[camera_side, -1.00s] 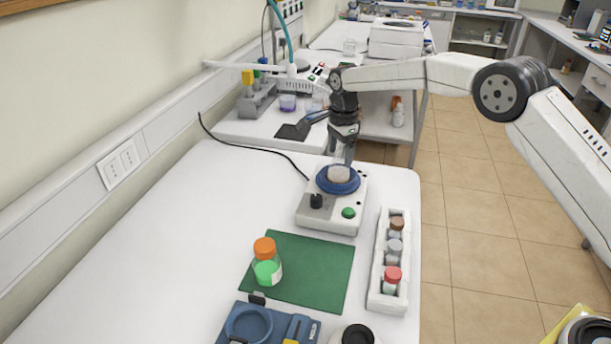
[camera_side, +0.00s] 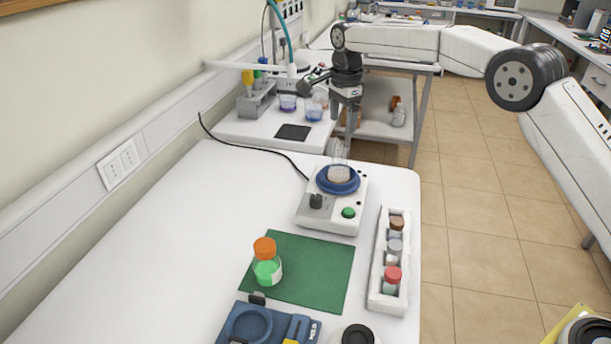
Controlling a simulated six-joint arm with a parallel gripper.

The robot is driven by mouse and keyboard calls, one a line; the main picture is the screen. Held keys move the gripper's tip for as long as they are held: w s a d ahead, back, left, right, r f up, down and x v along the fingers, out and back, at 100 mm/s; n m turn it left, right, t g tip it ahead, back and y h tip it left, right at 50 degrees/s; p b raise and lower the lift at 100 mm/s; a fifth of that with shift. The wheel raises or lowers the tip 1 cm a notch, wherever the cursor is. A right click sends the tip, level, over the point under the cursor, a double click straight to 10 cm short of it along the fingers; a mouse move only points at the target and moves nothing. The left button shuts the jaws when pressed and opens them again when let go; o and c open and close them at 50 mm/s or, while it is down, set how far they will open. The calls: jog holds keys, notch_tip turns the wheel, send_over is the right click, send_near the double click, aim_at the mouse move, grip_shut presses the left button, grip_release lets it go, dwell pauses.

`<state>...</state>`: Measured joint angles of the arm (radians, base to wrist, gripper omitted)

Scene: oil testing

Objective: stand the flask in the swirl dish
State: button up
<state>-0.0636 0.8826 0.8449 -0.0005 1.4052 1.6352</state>
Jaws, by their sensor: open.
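The flask (camera_side: 339,165) is clear glass with pale contents low in it and a narrow neck. It stands upright in the blue round swirl dish (camera_side: 324,185) on top of the white swirler (camera_side: 330,222), which has a black knob and a green button. My gripper (camera_side: 340,138) is above the flask, pointing down, with its fingers open and apart. The fingertips are close to the top of the neck; I cannot tell whether they still touch the glass.
A green mat (camera_side: 312,272) with an orange-capped bottle (camera_side: 266,262) lies in front. A white rack of small bottles (camera_side: 373,288) stands right, near the table edge. A blue device (camera_side: 260,325) sits at the front. Bare white table (camera_side: 150,240) lies left.

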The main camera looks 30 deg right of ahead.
jog(key=shift+r, duration=1.7)
jog(key=shift+s, duration=0.1)
jog(key=s+d+f+n+t, duration=0.1)
jog(key=s+f+n, duration=0.3)
jog(key=s, duration=0.6)
jog(key=s+d+f+n, duration=0.1)
jog(key=s+f+n, duration=0.4)
jog(key=s+n, duration=0.3)
jog(key=s+d+f+n+t, duration=0.1)
jog(key=s+f+n, duration=0.3)
jog(key=s, duration=1)
jog(key=shift+s+d+f+n+t, duration=0.25)
jog(key=shift+d+f+n, duration=0.2)
jog(key=shift+n, duration=0.55)
jog(key=shift+w, duration=0.1)
